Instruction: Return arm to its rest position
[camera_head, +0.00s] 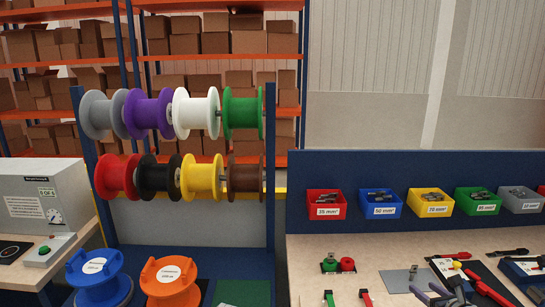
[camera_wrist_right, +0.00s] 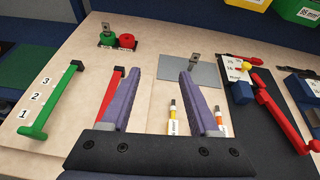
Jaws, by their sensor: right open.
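My right gripper (camera_head: 424,288) shows at the lower right edge of the head view, over the light worktop. Its two purple-grey fingers fill the lower middle of the right wrist view (camera_wrist_right: 152,80). They stand apart with nothing between them. A grey plate with a small metal lug (camera_wrist_right: 192,68) lies beyond the fingertips in the wrist view. My left gripper is in neither view.
The worktop (camera_head: 312,262) holds a green stand (camera_wrist_right: 45,105), a red stand (camera_wrist_right: 108,97) and red-handled tools (camera_wrist_right: 280,118). Labelled bins (camera_head: 380,203) line its back. Cable spools (camera_head: 200,113) hang on a blue rack at left. Bare worktop lies around the stands.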

